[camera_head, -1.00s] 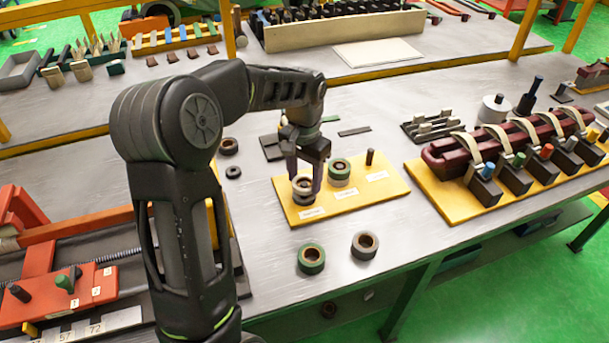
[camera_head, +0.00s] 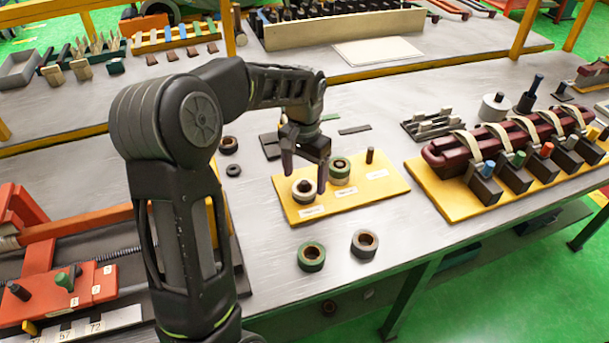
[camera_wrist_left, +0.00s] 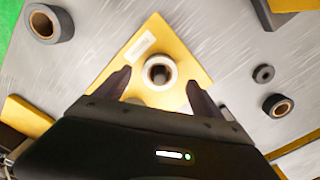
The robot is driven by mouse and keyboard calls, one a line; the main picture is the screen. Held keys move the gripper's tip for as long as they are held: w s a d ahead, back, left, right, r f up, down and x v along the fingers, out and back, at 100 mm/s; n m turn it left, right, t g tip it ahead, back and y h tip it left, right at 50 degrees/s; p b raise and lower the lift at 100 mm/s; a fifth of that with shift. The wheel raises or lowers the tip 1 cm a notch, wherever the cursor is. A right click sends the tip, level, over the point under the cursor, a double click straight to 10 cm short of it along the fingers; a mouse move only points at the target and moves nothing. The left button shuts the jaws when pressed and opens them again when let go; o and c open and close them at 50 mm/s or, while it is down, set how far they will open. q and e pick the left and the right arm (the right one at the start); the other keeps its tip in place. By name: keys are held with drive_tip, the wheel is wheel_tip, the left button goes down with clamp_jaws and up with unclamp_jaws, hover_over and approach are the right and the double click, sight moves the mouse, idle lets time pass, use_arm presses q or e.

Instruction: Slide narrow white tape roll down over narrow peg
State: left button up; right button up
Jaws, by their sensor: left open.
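A white tape roll (camera_head: 304,191) sits at the left end of the yellow board (camera_head: 350,203). It also shows in the left wrist view as a white ring (camera_wrist_left: 160,73) with a brown core; I cannot clearly tell the peg inside it. My left gripper (camera_head: 306,180) is just above this roll, with its fingers apart on either side. In the left wrist view my gripper (camera_wrist_left: 159,79) is open, with gaps between its fingers and the roll. Green and white rolls (camera_head: 340,170) are stacked at the middle of the board. A bare dark peg (camera_head: 370,156) stands at the right.
Dark rings (camera_head: 228,145) lie left of the board. A maroon block on another yellow board (camera_head: 451,203) stands to the right.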

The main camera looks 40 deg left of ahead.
use_arm(q)
wheel_tip(320, 180, up, 8)
drive_tip(key=shift+f+b, duration=0.15)
drive_tip(key=shift+b, duration=0.2)
drive_tip(key=shift+f, duration=0.1)
idle(0.9)
